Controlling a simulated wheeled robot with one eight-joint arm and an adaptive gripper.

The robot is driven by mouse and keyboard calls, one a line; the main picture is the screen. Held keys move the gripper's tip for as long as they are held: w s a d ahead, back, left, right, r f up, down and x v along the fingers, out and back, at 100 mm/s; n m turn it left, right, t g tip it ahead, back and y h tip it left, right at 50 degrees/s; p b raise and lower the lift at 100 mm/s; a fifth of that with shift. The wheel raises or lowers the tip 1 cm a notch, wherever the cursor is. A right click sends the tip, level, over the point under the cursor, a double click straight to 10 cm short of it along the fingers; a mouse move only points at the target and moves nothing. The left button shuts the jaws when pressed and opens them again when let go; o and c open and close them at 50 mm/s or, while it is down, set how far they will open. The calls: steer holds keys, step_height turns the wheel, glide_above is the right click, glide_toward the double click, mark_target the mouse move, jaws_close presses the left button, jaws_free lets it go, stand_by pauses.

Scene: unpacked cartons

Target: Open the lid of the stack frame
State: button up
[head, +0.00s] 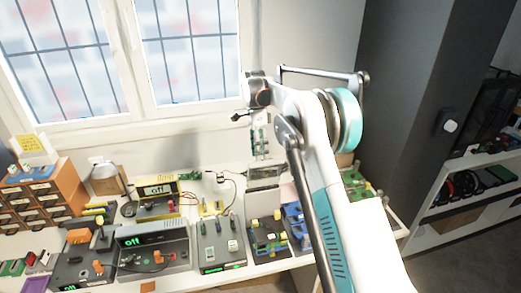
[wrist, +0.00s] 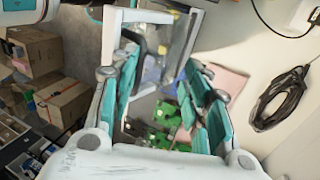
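In the wrist view my gripper (wrist: 165,100) is open, with its teal-padded fingers apart at left and right. Between and beyond them is a light grey frame (wrist: 190,42), which seems to be the stack frame; I cannot tell which part is its lid or whether it is open. Green circuit boards (wrist: 160,137) lie below the frame, between the fingers. No contact is clear. In the head view my arm covers this part of the bench and I cannot make out the fingertips; green boards (head: 357,184) show right of the arm.
The white bench holds a grey instrument (head: 152,247), a drawer cabinet (head: 40,203) and a blue fixture (head: 298,222). The wrist view shows a coiled black cable (wrist: 280,97) and cardboard cartons (wrist: 62,100).

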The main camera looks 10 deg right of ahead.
steer(key=o, duration=0.5)
steer(key=shift+w+f, duration=0.5)
steer(key=shift+f, duration=0.2)
steer(key=shift+c, duration=0.4)
steer(key=shift+r, duration=0.1)
steer(key=shift+c, duration=0.6)
steer(key=shift+w+r, duration=0.2)
steer(key=shift+r, duration=0.35)
steer(key=shift+c, duration=1.3)
steer(key=v, duration=0.9)
steer(key=shift+r, duration=0.25)
steer(key=shift+c, duration=0.2)
steer(key=shift+v, duration=0.9)
steer(key=shift+s+r, duration=0.15)
